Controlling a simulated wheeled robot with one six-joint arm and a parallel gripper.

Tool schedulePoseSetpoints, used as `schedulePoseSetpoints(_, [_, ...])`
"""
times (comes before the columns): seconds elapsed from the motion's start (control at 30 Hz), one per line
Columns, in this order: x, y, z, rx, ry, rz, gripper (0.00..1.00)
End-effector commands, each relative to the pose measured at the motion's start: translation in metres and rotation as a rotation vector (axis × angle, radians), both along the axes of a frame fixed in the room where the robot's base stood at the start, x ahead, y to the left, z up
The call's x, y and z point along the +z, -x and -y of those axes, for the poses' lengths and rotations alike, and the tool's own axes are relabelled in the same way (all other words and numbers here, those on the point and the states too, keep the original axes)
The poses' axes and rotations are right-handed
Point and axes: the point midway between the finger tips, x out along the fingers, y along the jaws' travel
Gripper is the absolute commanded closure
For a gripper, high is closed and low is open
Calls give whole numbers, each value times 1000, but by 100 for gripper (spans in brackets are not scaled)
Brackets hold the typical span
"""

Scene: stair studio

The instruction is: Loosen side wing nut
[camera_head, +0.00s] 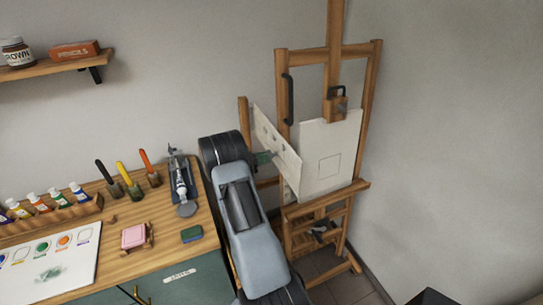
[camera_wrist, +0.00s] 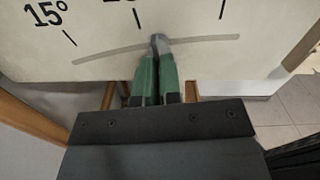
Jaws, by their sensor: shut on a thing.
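The side wing nut (camera_wrist: 157,42) is a small grey piece at the curved slot of a pale angle plate (camera_wrist: 205,60) in the wrist view. My gripper (camera_wrist: 157,62) has green fingers closed on the nut, which they partly hide. The plate carries a 15° mark and other marks, partly cut off at the top edge. In the head view the pale plate (camera_head: 276,145) stands on the left side of the wooden easel (camera_head: 375,75). My gripper (camera_head: 264,158) reaches it from the left, and the nut is too small to make out there.
A white canvas (camera_head: 340,140) rests on the easel. Left of my arm is a workbench (camera_head: 150,205) with brushes, paint tubes (camera_head: 77,192), a pink block (camera_head: 134,236) and a green block (camera_head: 191,234). A wall shelf (camera_head: 50,65) is above. Open floor lies at the lower right.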

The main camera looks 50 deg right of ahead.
Motion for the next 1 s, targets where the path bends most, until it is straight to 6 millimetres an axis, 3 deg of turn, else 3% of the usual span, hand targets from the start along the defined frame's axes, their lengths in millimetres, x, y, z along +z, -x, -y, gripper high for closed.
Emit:
schedulePoseSetpoints(0.33, [0, 0, 0, -1, 2, 2, 66])
schedulePoseSetpoints(0.63, [0, -2, -4, 1, 3, 3, 66])
schedulePoseSetpoints(1.0, [0, -21, -37, 2, 3, 4, 66])
